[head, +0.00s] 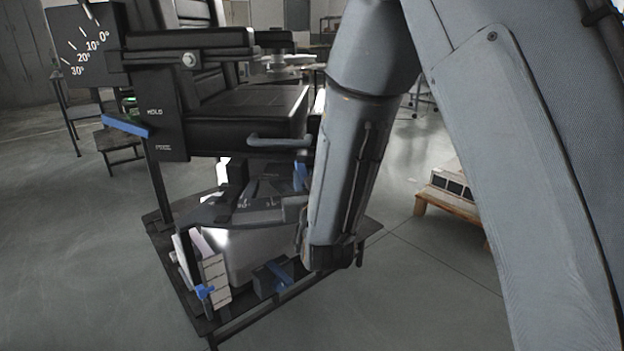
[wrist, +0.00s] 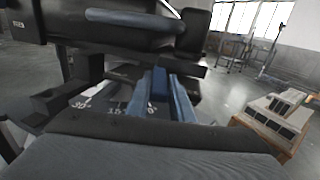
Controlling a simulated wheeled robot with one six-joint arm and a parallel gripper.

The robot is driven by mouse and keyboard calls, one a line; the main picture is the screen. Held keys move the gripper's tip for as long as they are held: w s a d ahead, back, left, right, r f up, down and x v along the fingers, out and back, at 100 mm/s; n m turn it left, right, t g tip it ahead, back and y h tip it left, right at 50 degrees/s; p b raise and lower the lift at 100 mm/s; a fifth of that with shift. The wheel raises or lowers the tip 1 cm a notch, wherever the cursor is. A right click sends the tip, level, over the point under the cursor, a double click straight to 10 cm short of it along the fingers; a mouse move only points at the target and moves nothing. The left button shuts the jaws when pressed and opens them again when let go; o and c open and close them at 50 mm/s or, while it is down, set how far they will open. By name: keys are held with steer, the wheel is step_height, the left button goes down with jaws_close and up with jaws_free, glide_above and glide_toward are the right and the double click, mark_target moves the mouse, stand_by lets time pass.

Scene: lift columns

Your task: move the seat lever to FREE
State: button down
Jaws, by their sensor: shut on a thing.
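The side panel (head: 171,130) of a black seat carries the labels HOLD above and FREE below. A blue lever (head: 125,125) sticks out leftward from this panel, between the heights of the two labels. In the wrist view, my gripper (wrist: 163,95) is shut on a blue upright handle (wrist: 159,80) beside a dark plate with white degree marks. In the head view, a blue handle (head: 300,172) shows beside my forearm, which hides my gripper there. My gripper is well to the right of and below the blue lever at the HOLD and FREE panel.
A grey-blue bar handle (head: 280,141) juts from the seat's front edge, above my gripper. A dial board (head: 85,45) marked 0° to 30° stands at the upper left. A wooden stand (head: 450,198) is at the right.

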steer(key=c, duration=1.6)
jaws_free()
steer(key=shift+o, duration=0.2)
steer(key=v, duration=0.7)
steer(key=shift+s, duration=0.4)
steer(key=shift+d, duration=0.1)
